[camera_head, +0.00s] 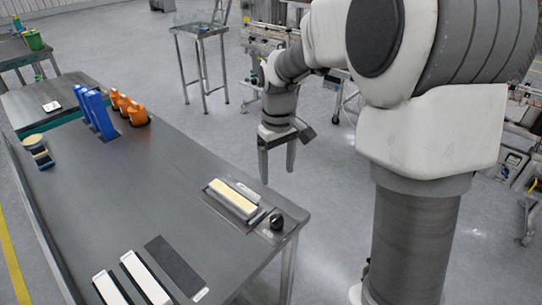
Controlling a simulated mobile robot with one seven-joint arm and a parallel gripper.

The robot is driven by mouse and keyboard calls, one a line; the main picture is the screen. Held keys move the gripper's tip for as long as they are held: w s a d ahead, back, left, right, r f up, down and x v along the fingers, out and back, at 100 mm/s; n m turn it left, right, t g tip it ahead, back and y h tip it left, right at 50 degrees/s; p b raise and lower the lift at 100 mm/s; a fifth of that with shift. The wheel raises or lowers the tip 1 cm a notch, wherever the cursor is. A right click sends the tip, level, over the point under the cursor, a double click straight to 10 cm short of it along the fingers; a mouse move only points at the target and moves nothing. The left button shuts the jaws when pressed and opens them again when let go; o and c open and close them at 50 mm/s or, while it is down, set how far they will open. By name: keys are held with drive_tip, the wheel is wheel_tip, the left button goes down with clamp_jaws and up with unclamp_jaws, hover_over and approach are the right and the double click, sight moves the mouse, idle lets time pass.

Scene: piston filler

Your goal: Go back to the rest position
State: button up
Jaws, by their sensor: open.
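My gripper (277,160) hangs at the end of my arm in the head view, its two fingers pointing down. The fingers are spread apart with nothing between them, so it is open and empty. It is in the air beyond the right edge of the grey table (160,185), with floor showing behind it. My arm reaches from the upper right and covers part of the room behind.
The table holds blue upright holders (97,115), orange items (129,108), a cream-topped block (232,195), a dark round knob (276,221) and white strips (145,278). A tall stand (203,65) is behind. Open floor (215,125) lies between table and stand.

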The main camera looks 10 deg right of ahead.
drive_tip(key=s+r+m+t, duration=0.2)
drive_tip(key=s+r, duration=0.2)
drive_tip(key=s, duration=0.6)
drive_tip(key=s+r+m+t, duration=0.2)
drive_tip(key=s+r, duration=0.3)
drive_tip(key=s, duration=0.5)
drive_tip(key=shift+s+r+t, duration=0.3)
drive_tip(key=shift+s+t, duration=0.1)
drive_tip(key=shift+t, duration=0.4)
